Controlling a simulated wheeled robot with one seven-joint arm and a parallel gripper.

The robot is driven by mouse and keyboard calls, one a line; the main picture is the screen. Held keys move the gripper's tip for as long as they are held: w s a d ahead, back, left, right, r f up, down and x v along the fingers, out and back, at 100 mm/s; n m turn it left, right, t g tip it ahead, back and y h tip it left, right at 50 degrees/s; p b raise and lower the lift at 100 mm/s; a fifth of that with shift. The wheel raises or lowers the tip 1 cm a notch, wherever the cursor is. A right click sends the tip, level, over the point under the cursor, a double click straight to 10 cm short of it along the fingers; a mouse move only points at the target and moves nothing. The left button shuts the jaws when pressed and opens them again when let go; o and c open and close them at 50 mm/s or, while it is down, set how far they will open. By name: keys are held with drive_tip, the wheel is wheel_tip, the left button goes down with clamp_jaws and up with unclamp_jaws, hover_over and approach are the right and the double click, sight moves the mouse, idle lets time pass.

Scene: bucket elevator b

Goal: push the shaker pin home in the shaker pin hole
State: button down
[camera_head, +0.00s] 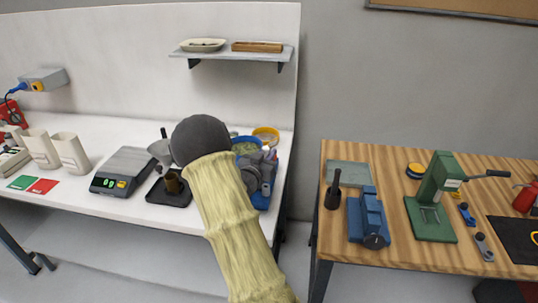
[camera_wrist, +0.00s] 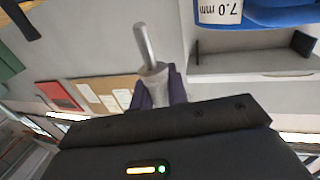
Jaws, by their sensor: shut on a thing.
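In the wrist view my gripper (camera_wrist: 159,84) is shut on the shaker pin (camera_wrist: 146,45), a grey metal rod with a wider pale collar between the dark purple fingers. The rod's free end sticks out past the fingertips and touches nothing that I can see. The blue body of what looks like the shaker (camera_wrist: 280,14) shows at the top right, with a "7.0 mm" label, apart from the pin. In the head view the shaker (camera_head: 265,185) stands at the bench's right end, partly behind my arm. My gripper and the pin are hidden there. I cannot make out the pin hole.
The white bench (camera_head: 110,205) holds a scale (camera_head: 122,172), a dark tray (camera_head: 170,192) and pale cups (camera_head: 70,152). A wall shelf (camera_head: 235,52) is above. A wooden table (camera_head: 390,160) at the right bears a blue vise-like device (camera_head: 368,218) and a green press (camera_head: 436,200).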

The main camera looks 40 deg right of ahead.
drive_tip(key=shift+w+f+b, duration=0.1)
drive_tip(key=shift+f+b, duration=1.95)
drive_tip(key=shift+f, duration=0.55)
drive_tip(key=shift+b, duration=0.5)
drive_tip(key=shift+f+b, duration=2.1)
drive_tip(key=shift+f, duration=0.25)
drive_tip(key=c, duration=1.3)
unclamp_jaws()
drive_tip(key=b+v, duration=0.2)
drive_tip(key=v, duration=1.5)
drive_tip(key=shift+s, duration=0.2)
